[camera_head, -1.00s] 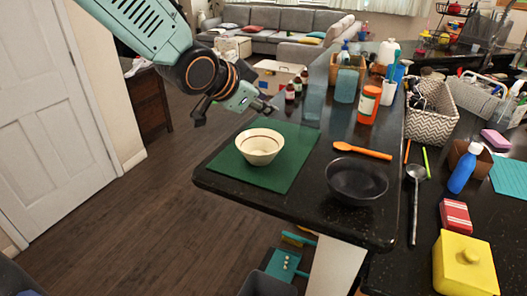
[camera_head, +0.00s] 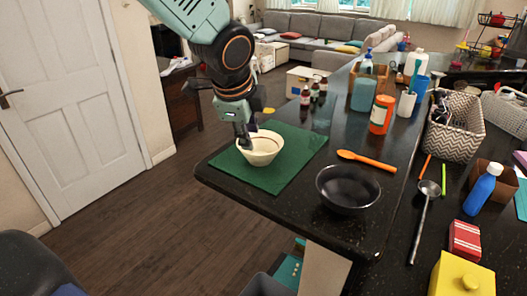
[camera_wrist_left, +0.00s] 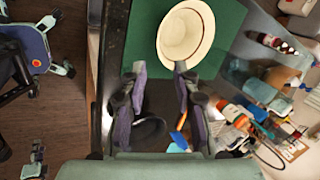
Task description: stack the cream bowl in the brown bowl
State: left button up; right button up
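The cream bowl (camera_head: 264,151) stands upright on the green mat (camera_head: 285,180). The brown bowl (camera_head: 348,190) looks almost black and stands empty on the dark counter, right of the mat. My left gripper (camera_head: 248,138) points down at the far-left rim of the cream bowl. In the left wrist view its two fingers (camera_wrist_left: 161,70) are apart, and one fingertip is at the cream bowl's rim (camera_wrist_left: 188,62). I cannot tell whether it touches. A dark bowl (camera_wrist_left: 150,130) shows partly behind the fingers there. My right gripper is not in view.
An orange spoon (camera_head: 366,160) lies behind the brown bowl, and a ladle (camera_head: 424,215) lies to its right. Small bottles (camera_head: 314,92) and an orange-labelled bottle (camera_head: 381,114) stand farther back. The counter's left edge is close to the mat.

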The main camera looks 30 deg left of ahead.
aim_at(253, 154)
pick_arm(q)
jog(key=x, duration=0.3)
jog(key=b+x, duration=0.1)
jog(key=shift+w+a+f, duration=0.1)
jog(key=shift+a+f, duration=0.25)
jog(key=x, duration=0.3)
jog(key=shift+w+f+b, duration=0.15)
jog(key=shift+f+b, duration=0.15)
jog(key=shift+f, duration=0.05)
jog(key=shift+w+a+f, duration=0.1)
jog(key=shift+w+a, duration=0.1)
jog(key=shift+s+d+r, duration=0.3)
jog(key=shift+s+d, duration=0.1)
jog(key=c, duration=0.3)
jog(key=shift+a+f, duration=0.1)
jog(key=shift+a, duration=0.05)
grip_shut()
jog(key=shift+w+a+f, duration=0.15)
jog(key=shift+w, duration=0.1)
jog(key=shift+s, duration=0.2)
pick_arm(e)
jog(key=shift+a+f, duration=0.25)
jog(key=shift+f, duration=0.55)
